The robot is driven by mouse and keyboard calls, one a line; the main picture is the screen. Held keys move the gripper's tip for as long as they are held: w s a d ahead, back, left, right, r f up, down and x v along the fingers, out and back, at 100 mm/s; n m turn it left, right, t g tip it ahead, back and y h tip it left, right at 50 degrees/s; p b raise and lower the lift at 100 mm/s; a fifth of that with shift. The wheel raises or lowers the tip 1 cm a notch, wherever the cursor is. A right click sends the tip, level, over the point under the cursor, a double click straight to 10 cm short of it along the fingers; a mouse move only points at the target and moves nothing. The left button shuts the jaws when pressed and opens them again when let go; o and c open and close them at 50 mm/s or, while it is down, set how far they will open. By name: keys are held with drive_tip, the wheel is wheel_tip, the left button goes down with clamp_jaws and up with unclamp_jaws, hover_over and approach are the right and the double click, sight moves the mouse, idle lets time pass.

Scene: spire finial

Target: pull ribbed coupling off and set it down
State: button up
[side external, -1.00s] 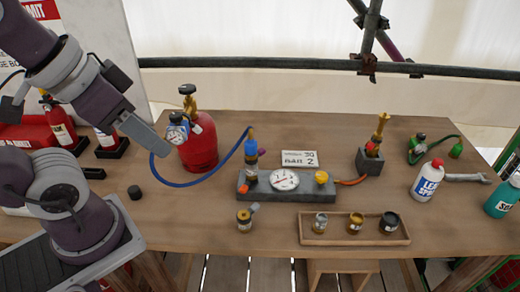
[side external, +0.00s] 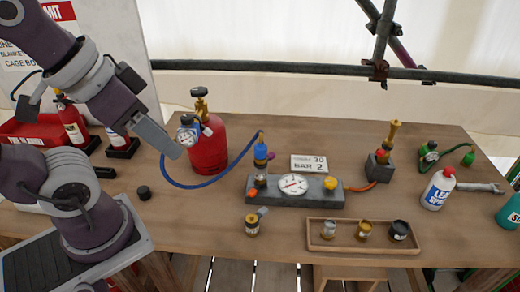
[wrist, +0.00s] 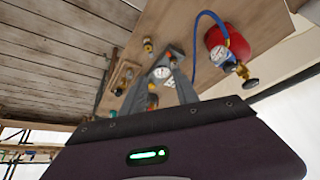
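A blue ribbed coupling (side external: 261,154) at the end of a blue hose stands upright above the left end of the grey gauge block (side external: 325,198) in the side view. I take it to be the task's coupling; whether it is seated on the fitting below cannot be told. My gripper (side external: 175,151) is up at the left, in front of the red cylinder in the picture and well apart from the coupling. In the wrist view my gripper (wrist: 173,55) appears open and empty, its fingers apart with a dial visible between them.
The red cylinder (side external: 208,152) with its regulator stands near my gripper, and the blue hose (side external: 205,185) arcs to the coupling. A brass-topped fitting (side external: 380,160) and a spray bottle (side external: 437,188) stand right.

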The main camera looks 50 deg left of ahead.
drive_tip(key=shift+o, duration=1.6)
drive_tip(key=shift+w+r, duration=0.1)
drive_tip(key=shift+w, duration=0.15)
drive_tip(key=n+g, duration=0.6)
drive_tip(key=n, duration=0.3)
hover_over(261, 143)
wheel_tip(261, 143, down, 9)
drive_tip(key=shift+s+r, duration=0.1)
drive_tip(key=shift+r, duration=0.1)
drive_tip(key=shift+a+f, duration=0.1)
drive_tip(key=shift+f, duration=0.1)
